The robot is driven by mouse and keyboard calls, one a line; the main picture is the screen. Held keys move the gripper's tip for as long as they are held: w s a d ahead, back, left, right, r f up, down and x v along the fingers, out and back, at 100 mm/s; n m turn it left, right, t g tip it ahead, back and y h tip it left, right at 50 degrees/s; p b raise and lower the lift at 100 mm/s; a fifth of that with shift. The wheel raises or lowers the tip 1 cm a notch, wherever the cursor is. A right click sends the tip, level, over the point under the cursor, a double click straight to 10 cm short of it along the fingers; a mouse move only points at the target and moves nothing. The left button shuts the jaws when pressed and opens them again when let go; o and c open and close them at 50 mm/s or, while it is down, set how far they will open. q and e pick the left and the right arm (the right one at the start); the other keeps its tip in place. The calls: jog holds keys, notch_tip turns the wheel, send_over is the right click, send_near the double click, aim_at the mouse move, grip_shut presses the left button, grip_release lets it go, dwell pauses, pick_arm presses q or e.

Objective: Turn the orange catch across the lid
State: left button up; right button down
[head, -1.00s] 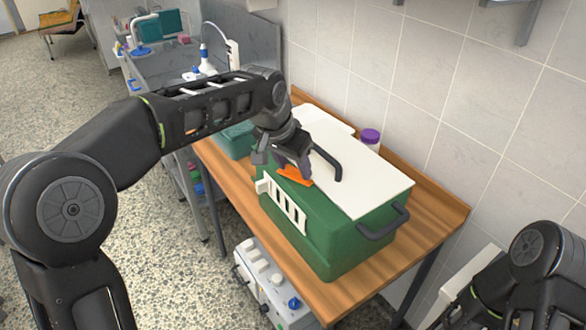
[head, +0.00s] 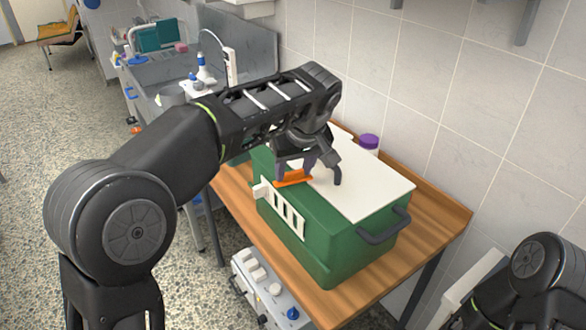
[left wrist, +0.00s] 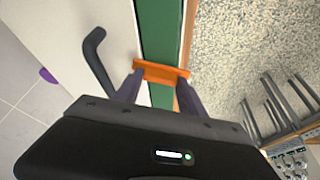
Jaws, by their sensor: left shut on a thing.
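The orange catch (head: 291,180) sits at the front left top edge of the green box (head: 325,240), by the edge of the white lid (head: 370,190). My left gripper (head: 295,172) is over it, pointing down, its two dark fingers shut on the catch. In the left wrist view the catch (left wrist: 161,71) lies across the green rim, with one end at the lid's edge. A finger stands at each end of it. The lid lies flat, and its black handle (left wrist: 95,58) is beside the gripper. My right gripper is out of the frame.
A purple-capped jar (head: 368,141) stands behind the box against the tiled wall. The wooden table (head: 430,225) has bare room to the right of the box. A grey-white device (head: 265,290) is below the table's front edge.

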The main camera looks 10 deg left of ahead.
pick_arm(q)
jog(key=shift+d+n+g+y, duration=0.1)
jog(key=shift+n+g+y, duration=0.25)
jog(key=shift+n, duration=0.95)
jog(key=o, duration=1.4)
jog(key=shift+c, duration=0.2)
jog(key=shift+s+d+r, duration=0.1)
jog(key=shift+d+r, duration=0.05)
jog(key=shift+r, duration=0.45)
jog(key=p+v, duration=0.4)
jog(key=v, duration=0.2)
jog(key=shift+r, duration=0.25)
